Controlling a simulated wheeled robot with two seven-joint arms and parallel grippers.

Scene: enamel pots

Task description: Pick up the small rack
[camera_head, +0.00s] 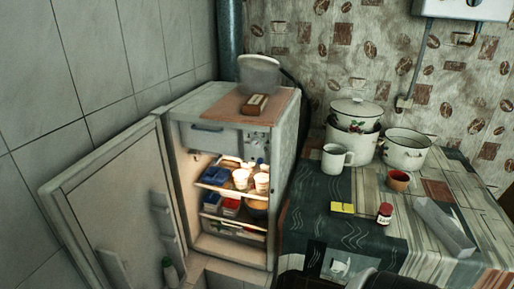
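A long, narrow, pale grey holder (443,228) lies on the table at the right, slanting toward the front. It is the thing here that looks most like a small rack, but I cannot tell for sure. Its inside is hard to make out. Neither of my grippers can be made out in the head view. Dark shapes at the bottom edge are cut off, and I cannot tell what they are.
The patterned table (304,222) also bears a lidded pot (356,115), an open pot (405,151), a white mug (334,160), a small red-brown cup (399,181), a red jar (385,213) and a yellow item (342,207). An open fridge (287,140) stands left, its door (115,205) swung out.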

